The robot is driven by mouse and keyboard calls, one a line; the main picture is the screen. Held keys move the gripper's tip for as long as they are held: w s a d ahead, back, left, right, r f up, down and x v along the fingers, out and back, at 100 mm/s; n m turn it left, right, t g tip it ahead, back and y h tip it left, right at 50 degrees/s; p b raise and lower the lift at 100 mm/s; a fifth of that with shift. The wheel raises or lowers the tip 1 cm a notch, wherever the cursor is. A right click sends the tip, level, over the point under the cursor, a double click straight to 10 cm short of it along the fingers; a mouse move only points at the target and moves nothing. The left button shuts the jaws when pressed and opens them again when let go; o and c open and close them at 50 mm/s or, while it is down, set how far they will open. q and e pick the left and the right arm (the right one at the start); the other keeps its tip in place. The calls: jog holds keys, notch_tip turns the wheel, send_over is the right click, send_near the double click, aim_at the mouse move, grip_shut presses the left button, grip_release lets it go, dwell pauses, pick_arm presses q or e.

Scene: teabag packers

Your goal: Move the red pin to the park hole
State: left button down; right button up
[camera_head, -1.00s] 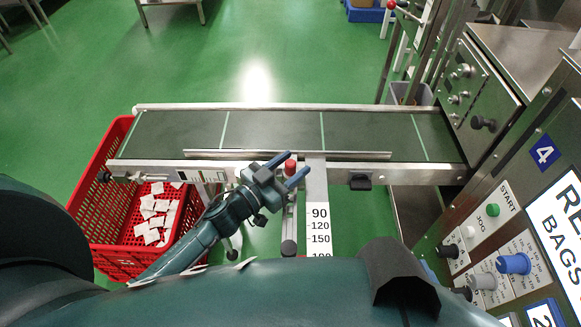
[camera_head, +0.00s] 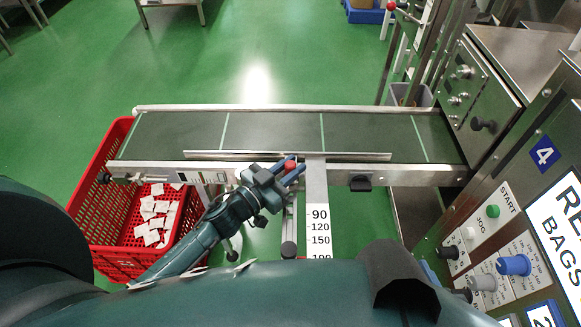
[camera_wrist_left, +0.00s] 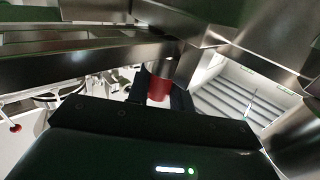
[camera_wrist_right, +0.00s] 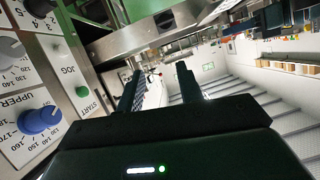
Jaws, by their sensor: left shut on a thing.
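The red pin (camera_head: 290,165) stands at the conveyor's front edge, beside the scale strip, in the head view. My left gripper (camera_head: 293,171) is shut on it, with its blue fingertips on either side of the red head. In the left wrist view the red pin (camera_wrist_left: 159,88) shows between the dark fingers, with a metal part just above it. The scale strip (camera_head: 318,215) reads 90, 120, 150 downward. I cannot pick out the park hole. In the right wrist view my right gripper (camera_wrist_right: 158,90) is open and empty, fingers apart.
The conveyor (camera_head: 270,133) runs across behind the pin, with a metal guide rail (camera_head: 350,156) along its front. A red crate (camera_head: 100,215) with several white teabags stands at the left. The machine's control panel (camera_head: 485,225) is close on the right.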

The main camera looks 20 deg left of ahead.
aim_at(290, 163)
pick_arm(q)
notch_tip(290, 163, up, 10)
jog(key=p, duration=0.4)
dwell(0.3)
